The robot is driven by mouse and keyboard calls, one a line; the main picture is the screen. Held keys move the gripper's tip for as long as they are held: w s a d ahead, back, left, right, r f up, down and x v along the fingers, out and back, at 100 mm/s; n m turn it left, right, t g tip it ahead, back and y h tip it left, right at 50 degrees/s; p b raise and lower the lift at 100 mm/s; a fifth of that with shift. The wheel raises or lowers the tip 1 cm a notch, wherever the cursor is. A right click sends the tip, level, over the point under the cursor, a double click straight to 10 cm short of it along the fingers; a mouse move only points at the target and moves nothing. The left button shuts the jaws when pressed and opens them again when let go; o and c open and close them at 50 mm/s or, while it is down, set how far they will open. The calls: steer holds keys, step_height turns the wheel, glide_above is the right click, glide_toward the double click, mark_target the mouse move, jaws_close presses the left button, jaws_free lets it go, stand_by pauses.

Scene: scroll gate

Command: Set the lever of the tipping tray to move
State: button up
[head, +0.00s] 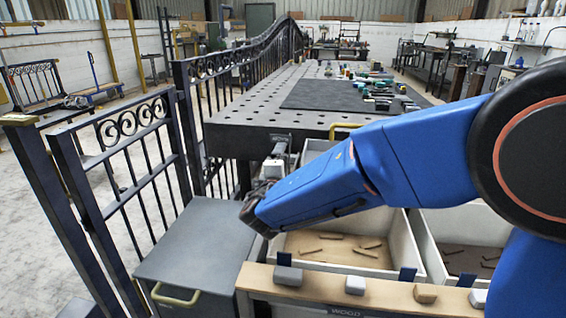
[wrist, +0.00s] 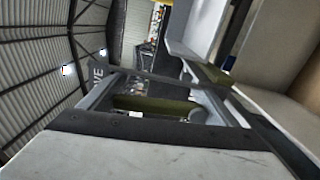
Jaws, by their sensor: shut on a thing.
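My blue arm reaches down to the left in the head view. My gripper (head: 272,170) is at its end, below the near corner of the dark perforated table, mostly hidden by my own wrist. In the wrist view my gripper (wrist: 160,104) is shut on an olive-green bar (wrist: 150,103), which looks like the lever's grip and lies crosswise between the grey fingers. A dark plate with the letters "VE" (wrist: 96,72) shows just left of it; the rest of the word is hidden. The tipping tray cannot be told apart with certainty.
The perforated table (head: 245,118) stands behind. A grey box with a pale green handle (head: 175,295) is below left, beside a dark iron gate (head: 125,170). Pale bins with small sticks (head: 420,240) and a wooden ledge with several blocks (head: 385,293) lie in front. Floor at left is open.

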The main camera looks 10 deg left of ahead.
stand_by(0.4)
steer(key=o, duration=1.5)
steer(key=shift+s, duration=0.1)
steer(key=s, duration=1.1)
steer(key=s+d, duration=0.1)
steer(key=s, duration=0.5)
steer(key=shift+s, duration=0.1)
